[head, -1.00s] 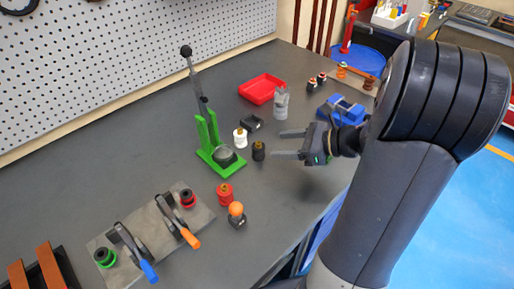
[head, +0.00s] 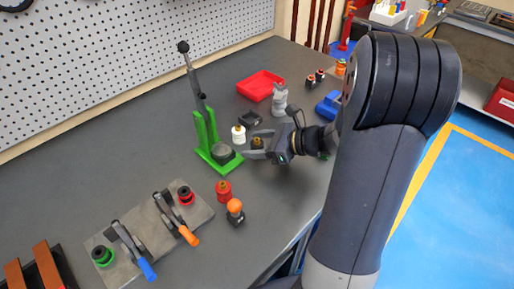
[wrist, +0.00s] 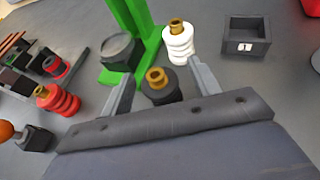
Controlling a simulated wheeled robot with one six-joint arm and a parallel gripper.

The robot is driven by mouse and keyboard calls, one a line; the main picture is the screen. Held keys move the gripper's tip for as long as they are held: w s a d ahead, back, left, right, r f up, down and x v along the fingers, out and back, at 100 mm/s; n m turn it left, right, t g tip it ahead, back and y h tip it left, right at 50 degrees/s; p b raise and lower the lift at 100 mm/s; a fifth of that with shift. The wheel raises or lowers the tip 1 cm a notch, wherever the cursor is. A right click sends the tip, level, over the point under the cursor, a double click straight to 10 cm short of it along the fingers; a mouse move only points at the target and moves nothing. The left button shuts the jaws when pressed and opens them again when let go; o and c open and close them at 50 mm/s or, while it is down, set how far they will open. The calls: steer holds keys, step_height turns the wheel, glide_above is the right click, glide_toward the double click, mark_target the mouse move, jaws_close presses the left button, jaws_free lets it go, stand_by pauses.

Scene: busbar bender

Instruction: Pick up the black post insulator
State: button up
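The black post insulator (wrist: 160,88), with a brass top, stands upright on the bench. In the wrist view it is between the two fingers of my gripper (wrist: 160,85), with gaps showing on both sides. In the head view my gripper (head: 256,146) reaches in from the right, and the black insulator (head: 257,143) shows between its fingers, partly hidden. The gripper is open. The wrist view's lower part hides the insulator's base.
A white insulator (head: 238,135) and the green bender (head: 209,150) stand close by. A red insulator (head: 224,191) and an orange-knobbed part (head: 235,210) are nearer the front. A black box (head: 250,118) and red tray (head: 261,86) lie behind.

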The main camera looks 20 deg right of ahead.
steer(key=c, duration=1.1)
steer(key=shift+r, duration=0.1)
